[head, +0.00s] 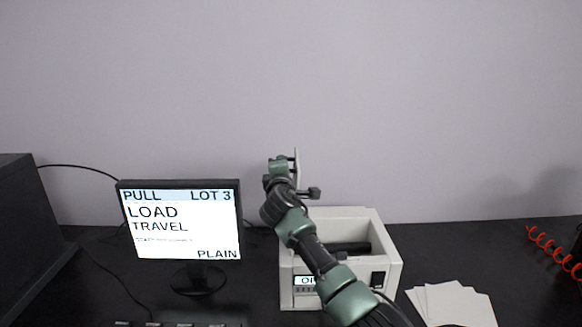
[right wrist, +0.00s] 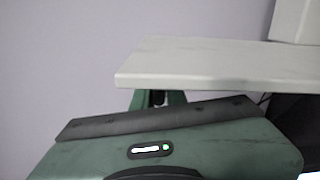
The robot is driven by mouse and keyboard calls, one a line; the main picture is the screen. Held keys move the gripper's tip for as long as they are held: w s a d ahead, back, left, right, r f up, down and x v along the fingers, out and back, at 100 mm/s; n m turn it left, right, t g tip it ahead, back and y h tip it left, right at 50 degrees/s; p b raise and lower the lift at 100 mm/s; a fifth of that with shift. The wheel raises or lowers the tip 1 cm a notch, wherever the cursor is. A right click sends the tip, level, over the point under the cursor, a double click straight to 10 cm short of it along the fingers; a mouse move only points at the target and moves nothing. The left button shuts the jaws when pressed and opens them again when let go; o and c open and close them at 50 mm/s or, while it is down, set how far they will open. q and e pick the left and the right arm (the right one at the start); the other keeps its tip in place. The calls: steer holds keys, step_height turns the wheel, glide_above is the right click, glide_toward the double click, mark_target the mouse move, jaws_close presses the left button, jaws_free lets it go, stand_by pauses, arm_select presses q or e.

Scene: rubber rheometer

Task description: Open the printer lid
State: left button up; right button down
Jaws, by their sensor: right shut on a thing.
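The pale grey printer (head: 388,240) stands on the black table right of the monitor. Its top is open and a dark roller shows inside. The printer lid (head: 297,165) stands raised, seen nearly edge-on above the printer's left side; its hinge is hidden behind my arm. My right gripper (head: 287,166) is at the raised lid, shut on it. In the right wrist view the lid (right wrist: 215,62) is a pale flat panel just beyond my gripper (right wrist: 160,98), whose fingertips are mostly hidden. My left gripper is not in view.
A monitor (head: 185,225) reading "LOAD TRAVEL" stands left of the printer. A dark box (head: 28,225) is at the far left. White sheets (head: 452,303) lie right of the printer. A red coiled cord (head: 550,250) is at the far right. A wall is behind.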

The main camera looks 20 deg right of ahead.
steer(key=shift+a+r, duration=0.25)
steer(key=shift+r, duration=0.1)
steer(key=c, duration=1.5)
jaws_free()
steer(key=shift+f, duration=0.2)
steer(key=shift+f, duration=0.1)
steer(key=shift+s, duration=0.25)
steer(key=shift+b+v, duration=0.8)
steer(key=shift+v, duration=2.85)
